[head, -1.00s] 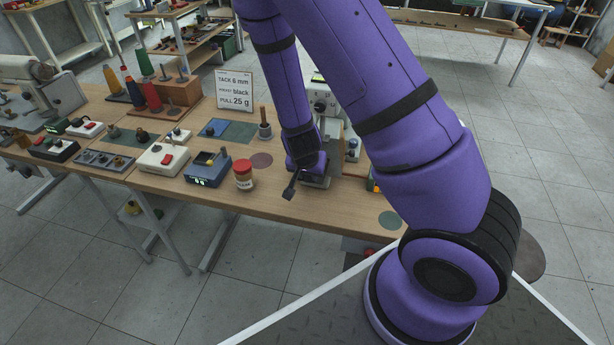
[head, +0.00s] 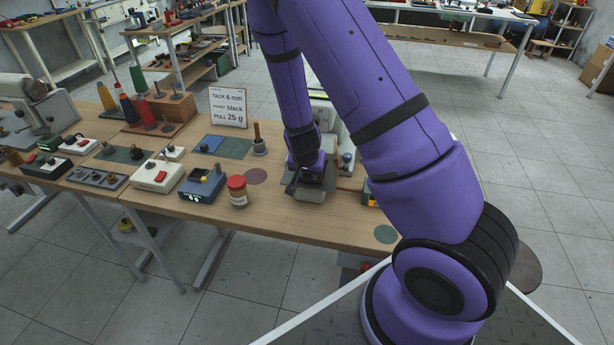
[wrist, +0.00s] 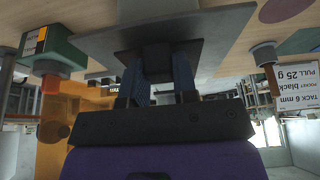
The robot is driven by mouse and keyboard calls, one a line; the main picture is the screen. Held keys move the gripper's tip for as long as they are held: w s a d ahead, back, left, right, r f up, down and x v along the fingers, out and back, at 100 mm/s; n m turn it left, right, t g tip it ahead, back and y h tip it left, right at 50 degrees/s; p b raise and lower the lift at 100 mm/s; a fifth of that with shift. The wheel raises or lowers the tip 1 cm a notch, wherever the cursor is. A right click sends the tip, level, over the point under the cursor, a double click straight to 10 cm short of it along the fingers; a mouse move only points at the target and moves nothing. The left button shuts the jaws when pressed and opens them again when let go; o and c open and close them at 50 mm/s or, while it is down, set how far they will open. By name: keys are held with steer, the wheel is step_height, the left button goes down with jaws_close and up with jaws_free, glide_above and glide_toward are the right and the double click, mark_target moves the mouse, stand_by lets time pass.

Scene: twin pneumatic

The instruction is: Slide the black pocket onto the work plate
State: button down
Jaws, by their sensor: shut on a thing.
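My gripper (head: 296,180) is low over the bench at the front of a pale machine, beside the grey work plate (head: 312,196). In the wrist view my gripper (wrist: 157,72) shows two dark fingers shut on a small dark block, which I take to be the black pocket (wrist: 157,53). A broad, flat dark grey surface, likely the work plate (wrist: 215,28), lies just beyond the fingertips. The pocket's far part is hard to tell from the plate, and I cannot tell how far they overlap. My arm hides part of the machine.
A red-lidded jar (head: 237,190) stands left of my gripper. A blue box (head: 202,184) and a white box with a red switch (head: 157,176) are farther left. A sign (head: 228,108) reads tack 6 mm, pocket black, pull 25 g.

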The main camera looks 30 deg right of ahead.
steer(key=shift+w+d, duration=0.75)
steer(key=shift+f, duration=0.45)
steer(key=c, duration=0.8)
jaws_free()
steer(key=shift+r, duration=0.1)
steer(key=v, duration=1)
steer(key=shift+s+r, duration=0.2)
steer(key=shift+r, duration=0.05)
steer(key=shift+a, duration=0.2)
